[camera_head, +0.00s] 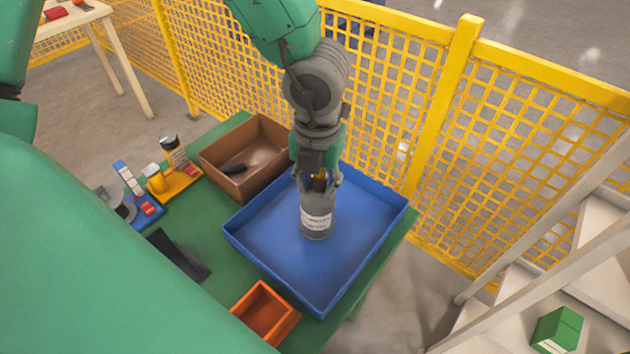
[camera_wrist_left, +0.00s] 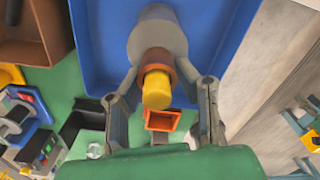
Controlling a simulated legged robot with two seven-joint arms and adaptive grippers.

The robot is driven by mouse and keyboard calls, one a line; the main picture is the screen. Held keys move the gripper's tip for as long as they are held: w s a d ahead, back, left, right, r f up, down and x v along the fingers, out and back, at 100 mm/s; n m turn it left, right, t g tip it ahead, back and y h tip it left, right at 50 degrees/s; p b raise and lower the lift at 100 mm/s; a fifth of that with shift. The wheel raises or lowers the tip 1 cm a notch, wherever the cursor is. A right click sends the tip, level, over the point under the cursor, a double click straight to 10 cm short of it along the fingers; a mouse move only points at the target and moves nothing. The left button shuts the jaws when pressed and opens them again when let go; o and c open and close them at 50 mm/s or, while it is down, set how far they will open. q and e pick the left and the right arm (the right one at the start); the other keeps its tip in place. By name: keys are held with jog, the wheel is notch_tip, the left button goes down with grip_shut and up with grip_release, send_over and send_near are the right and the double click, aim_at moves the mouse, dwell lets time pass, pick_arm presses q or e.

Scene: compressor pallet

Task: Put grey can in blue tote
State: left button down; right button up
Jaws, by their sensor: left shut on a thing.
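The grey can (camera_head: 317,219) has a white label and stands about upright over the inside of the blue tote (camera_head: 246,241). I cannot tell whether its base touches the tote floor. My left gripper (camera_head: 318,180) is shut on the can near its top. In the left wrist view, the gripper's fingers (camera_wrist_left: 160,100) flank the can's orange collar and yellow cap, and the grey body (camera_wrist_left: 158,25) shows beyond them over the blue tote (camera_wrist_left: 98,62). My right gripper is not in view.
A brown bin (camera_head: 215,164) with a dark item adjoins the tote. A small orange bin (camera_head: 262,312) sits at the near edge. Bottles stand on a yellow tray (camera_head: 178,188) on the green table (camera_head: 211,228). A yellow mesh fence (camera_head: 400,110) stands behind; white stairs (camera_head: 520,300) are at right.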

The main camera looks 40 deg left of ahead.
pick_arm(q)
jog(key=shift+d, duration=0.35)
jog(key=c, duration=1.2)
grip_release()
jog(key=shift+d, duration=0.3)
jog(key=shift+a, duration=0.7)
jog(key=shift+a+r, duration=0.1)
jog(key=shift+a, duration=0.15)
notch_tip(320, 180, up, 12)
jog(key=p, duration=0.2)
jog(key=shift+d+p, duration=0.15)
jog(key=shift+p, duration=0.15)
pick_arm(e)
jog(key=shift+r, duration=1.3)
